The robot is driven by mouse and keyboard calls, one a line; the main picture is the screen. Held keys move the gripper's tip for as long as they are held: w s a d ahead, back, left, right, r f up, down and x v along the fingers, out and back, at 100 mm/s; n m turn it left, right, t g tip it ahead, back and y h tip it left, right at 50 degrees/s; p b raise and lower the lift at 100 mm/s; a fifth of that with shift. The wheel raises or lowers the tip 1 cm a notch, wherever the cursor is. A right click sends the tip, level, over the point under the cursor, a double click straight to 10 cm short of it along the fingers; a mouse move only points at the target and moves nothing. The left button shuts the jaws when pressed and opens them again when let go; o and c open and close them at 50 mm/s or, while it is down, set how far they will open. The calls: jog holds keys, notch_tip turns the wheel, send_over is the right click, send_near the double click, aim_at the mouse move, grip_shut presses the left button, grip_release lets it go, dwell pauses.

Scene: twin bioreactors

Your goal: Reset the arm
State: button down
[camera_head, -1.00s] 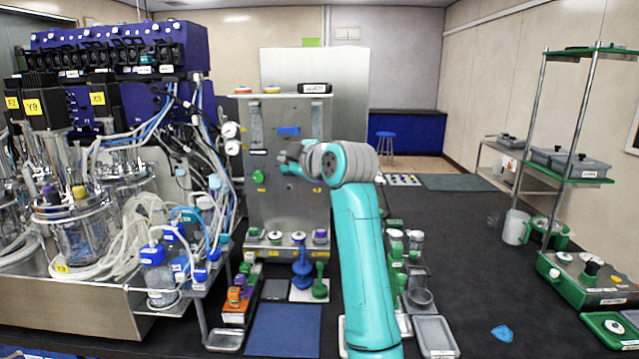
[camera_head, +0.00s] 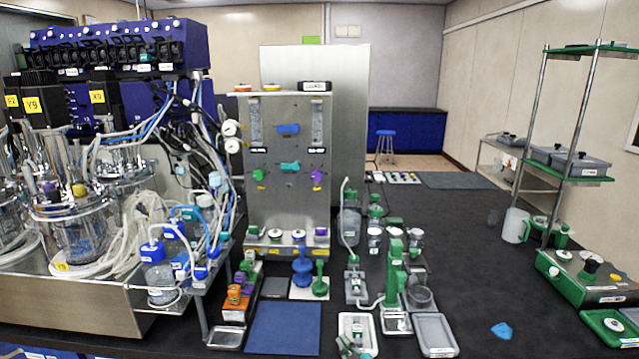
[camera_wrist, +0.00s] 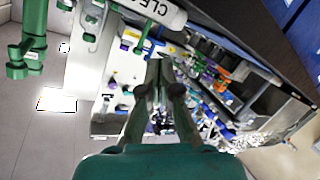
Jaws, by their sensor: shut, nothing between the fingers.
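My gripper (camera_wrist: 158,68) shows in the wrist view, with its two dark green fingers close together and nothing between them. It points over a cluttered bench scene that appears turned in this view. My arm does not show in the head view. The steel panel (camera_head: 290,215) with flow tubes and coloured knobs stands in full sight at the middle of the head view.
Twin glass bioreactors (camera_head: 80,225) with tubing stand at the left. Bottles and a green stand (camera_head: 396,275) are on the dark bench (camera_head: 465,250). A green-shelved rack (camera_head: 585,180) stands at the right. The bench between is mostly clear.

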jog(key=s+d+f+m+h, duration=0.1)
jog(key=s+d+f+m, duration=0.2)
jog(key=s, duration=0.6)
jog(key=s+d+f+h, duration=0.1)
jog(key=s+d+f, duration=0.3)
jog(key=s, duration=0.5)
jog(key=s+d+f+m+h, duration=0.1)
jog(key=s+d+f+m, duration=0.1)
jog(key=s+f, duration=0.55)
jog(key=s+d+r+m, duration=0.1)
jog(key=s+r, duration=0.2)
jog(key=s, duration=0.6)
jog(key=s+d+r+m+h, duration=0.1)
jog(key=s+r, duration=0.3)
jog(key=s, duration=0.6)
jog(key=s+d+r+m, duration=0.1)
jog(key=s+r, duration=0.3)
jog(key=s, duration=0.5)
jog(key=shift+s+d+r+m+h, duration=0.2)
jog(key=shift+s+r+m+h, duration=0.1)
jog(key=shift+m, duration=0.2)
